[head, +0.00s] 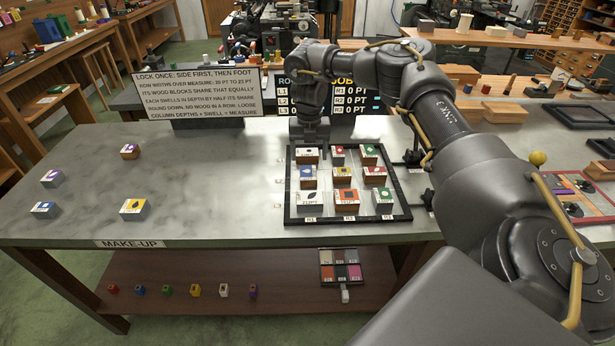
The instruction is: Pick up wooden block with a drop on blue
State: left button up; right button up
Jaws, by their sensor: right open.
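A block with a blue top patch and a brown, wood-like front (307,183) sits in the left column, middle row of the black frame (286,205). The pale mark on its blue looks like a drop, but it is too small to be sure. My right gripper (310,139) is open and empty, pointing down at the back edge of the frame, behind the back-left block (307,156). It is apart from the blue-topped block. A loose grey block with blue on top (43,210) stands at the table's far left. My left gripper is out of view.
Several other blocks fill the frame closely around the blue-topped one. Loose blocks stand at left, including a yellow-topped one (134,210). A sign (198,94) stands behind. The grey table (215,195) is clear between loose blocks and frame. My right arm covers the right side.

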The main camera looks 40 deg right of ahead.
aim_at(308, 173)
notch_tip(308, 173, down, 2)
jog(key=shift+f, duration=0.1)
jog(key=shift+w+f, duration=0.1)
jog(key=shift+f, duration=0.2)
jog(key=shift+f+p, duration=0.1)
jog(key=shift+p, duration=0.25)
jog(key=f+p, duration=0.1)
jog(key=f, duration=0.1)
jog(key=f+p, duration=0.1)
jog(key=f, duration=0.1)
jog(key=shift+s+a+f, duration=0.2)
jog(key=shift+f, duration=0.3)
jog(key=shift+c, duration=0.4)
jog(key=c, duration=1)
